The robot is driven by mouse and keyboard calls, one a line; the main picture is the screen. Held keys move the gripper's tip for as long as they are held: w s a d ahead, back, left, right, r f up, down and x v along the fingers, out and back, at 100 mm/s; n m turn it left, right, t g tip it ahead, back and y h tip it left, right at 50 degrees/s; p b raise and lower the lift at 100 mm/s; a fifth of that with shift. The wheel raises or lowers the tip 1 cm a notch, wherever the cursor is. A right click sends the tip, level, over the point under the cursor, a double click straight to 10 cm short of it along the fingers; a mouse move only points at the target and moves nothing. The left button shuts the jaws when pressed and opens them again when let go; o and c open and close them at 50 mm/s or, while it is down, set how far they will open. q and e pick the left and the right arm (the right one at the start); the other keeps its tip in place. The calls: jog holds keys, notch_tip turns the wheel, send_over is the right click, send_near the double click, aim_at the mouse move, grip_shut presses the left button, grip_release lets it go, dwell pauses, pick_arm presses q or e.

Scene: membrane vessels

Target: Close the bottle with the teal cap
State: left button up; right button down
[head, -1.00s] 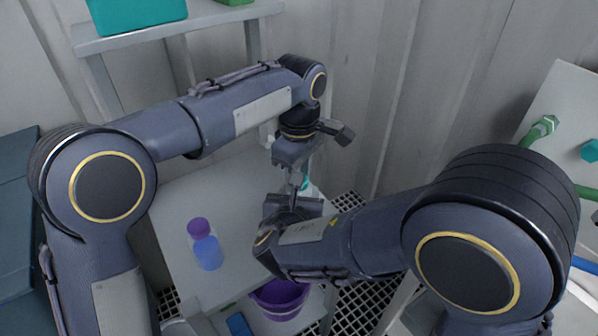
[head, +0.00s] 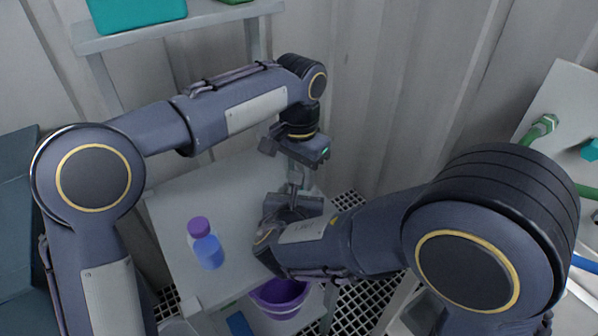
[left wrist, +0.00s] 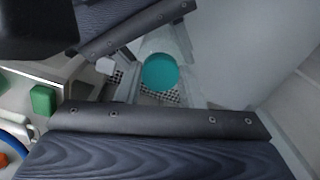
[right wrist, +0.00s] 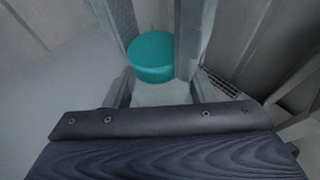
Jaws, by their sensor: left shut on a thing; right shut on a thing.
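The teal cap (right wrist: 150,58) sits on top of the pale bottle (right wrist: 165,94) in the right wrist view. The left wrist view shows the cap's round top (left wrist: 160,72) from above. My left gripper (head: 297,183) points down from above, its fingers on either side of the cap, shut on it. My right gripper (head: 296,203) comes in from the right, lower down, and is shut on the bottle's body. In the head view the grippers hide the bottle and cap. Whether any gap is left between cap and bottle cannot be told.
A purple-topped item (head: 199,226) and a blue one (head: 208,253) stand close together on the pale table (head: 180,200), left of the grippers. A purple bucket (head: 279,299) is below the table's front edge. A shelf (head: 180,28) with a teal box (head: 135,12) is behind.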

pick_arm(q)
jog(key=m, duration=0.5)
jog(key=shift+m, duration=0.3)
jog(key=m, duration=0.4)
jog(key=o, duration=1.2)
jog(key=shift+c, duration=0.2)
notch_tip(320, 180, up, 12)
pick_arm(e)
jog(key=c, duration=0.5)
grip_release()
